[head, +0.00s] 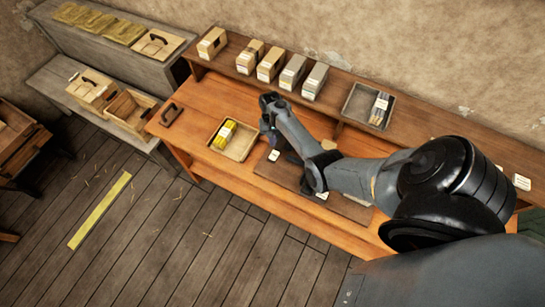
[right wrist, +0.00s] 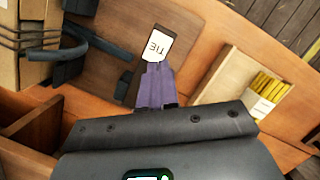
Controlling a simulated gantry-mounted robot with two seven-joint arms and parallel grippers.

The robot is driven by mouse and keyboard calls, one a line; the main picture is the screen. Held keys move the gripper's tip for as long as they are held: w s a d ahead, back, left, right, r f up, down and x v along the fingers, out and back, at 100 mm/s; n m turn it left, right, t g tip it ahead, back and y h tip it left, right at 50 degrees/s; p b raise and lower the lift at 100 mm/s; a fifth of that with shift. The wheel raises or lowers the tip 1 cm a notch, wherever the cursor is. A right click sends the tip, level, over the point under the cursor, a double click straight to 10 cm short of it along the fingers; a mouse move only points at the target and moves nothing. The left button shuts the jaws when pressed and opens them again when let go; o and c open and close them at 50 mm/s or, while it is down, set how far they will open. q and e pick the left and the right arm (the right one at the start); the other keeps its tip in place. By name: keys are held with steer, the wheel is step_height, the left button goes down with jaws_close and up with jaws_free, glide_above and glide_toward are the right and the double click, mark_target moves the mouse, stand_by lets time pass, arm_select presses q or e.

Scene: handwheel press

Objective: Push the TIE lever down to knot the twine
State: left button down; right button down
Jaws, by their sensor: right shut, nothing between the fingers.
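A white label reading TIE (right wrist: 157,47) shows upside down in the right wrist view, over a dark brown board (right wrist: 115,45). In the head view, a small white label (head: 273,155) lies just below my right gripper (head: 270,138). My right gripper, also in the right wrist view (right wrist: 158,68), is shut and empty, its purple fingertips overlapping the label's lower edge. I cannot tell whether they touch it. The lever itself is hard to make out, partly hidden by the fingers and arm. My left gripper is not in view.
A wooden tray (right wrist: 221,85) with yellow sticks stands right of the fingers in the right wrist view. A box (right wrist: 28,72) with dark strands and a dark curved bar (right wrist: 98,44) are at left. Several boxes and another tray (head: 352,106) line the back shelf.

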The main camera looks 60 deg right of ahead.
steer(key=b, duration=0.4)
glide_above(273, 154)
steer(key=shift+w+f, duration=0.15)
steer(key=shift+f, duration=2.35)
steer(key=shift+b+x, duration=0.95)
steer(key=shift+w+d+b+x, duration=0.1)
steer(key=shift+d+b+x, duration=0.05)
steer(key=shift+b+x, duration=0.45)
steer(key=shift+w+d+b+x, duration=0.1)
steer(key=shift+b+x, duration=0.3)
steer(key=shift+x, duration=0.45)
steer(key=shift+w+d+b+x, duration=0.1)
steer(key=shift+d+b+x, duration=0.05)
steer(key=shift+b+x, duration=0.45)
steer(key=shift+s+f, duration=0.1)
steer(key=shift+f, duration=0.05)
